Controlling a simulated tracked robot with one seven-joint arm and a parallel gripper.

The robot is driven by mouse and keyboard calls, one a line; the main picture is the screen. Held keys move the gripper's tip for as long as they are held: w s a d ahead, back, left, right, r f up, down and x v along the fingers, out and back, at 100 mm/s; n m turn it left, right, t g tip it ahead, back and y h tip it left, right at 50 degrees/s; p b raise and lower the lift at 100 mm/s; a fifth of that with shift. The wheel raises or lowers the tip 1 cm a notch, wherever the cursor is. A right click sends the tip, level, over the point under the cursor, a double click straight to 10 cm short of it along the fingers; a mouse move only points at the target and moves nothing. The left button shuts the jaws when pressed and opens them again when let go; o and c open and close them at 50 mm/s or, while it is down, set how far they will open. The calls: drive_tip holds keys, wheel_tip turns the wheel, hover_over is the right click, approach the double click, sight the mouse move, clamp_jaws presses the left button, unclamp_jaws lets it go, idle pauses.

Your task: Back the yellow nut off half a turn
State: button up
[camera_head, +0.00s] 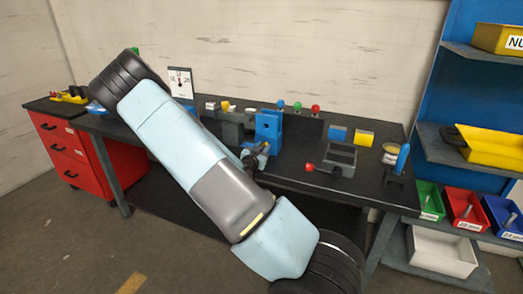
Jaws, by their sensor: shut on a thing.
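My gripper (260,152) is small and dark in this view, low in front of an upright blue block (268,128) on the dark workbench (385,190). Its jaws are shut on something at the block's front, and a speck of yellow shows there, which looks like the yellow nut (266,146). The nut is mostly hidden by the jaws, so its angle and thread cannot be made out. My arm crosses the picture from upper left to lower right and covers part of the bench.
Red, green and blue knobs (298,106) stand behind the block. A grey open box (341,160), blue and yellow blocks (363,139) and a blue-handled tool (402,158) are to the right. A red drawer cabinet (75,150) stands left; shelves with bins (465,208) stand right.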

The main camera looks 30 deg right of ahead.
drive_tip(key=n, duration=0.4)
drive_tip(key=shift+w+n, duration=0.15)
drive_tip(key=shift+n, duration=1.75)
drive_tip(key=o, duration=1.1)
drive_tip(key=shift+c, duration=0.2)
drive_tip(key=shift+a, duration=0.15)
drive_tip(key=v, duration=1.3)
drive_tip(key=shift+s+a, duration=0.2)
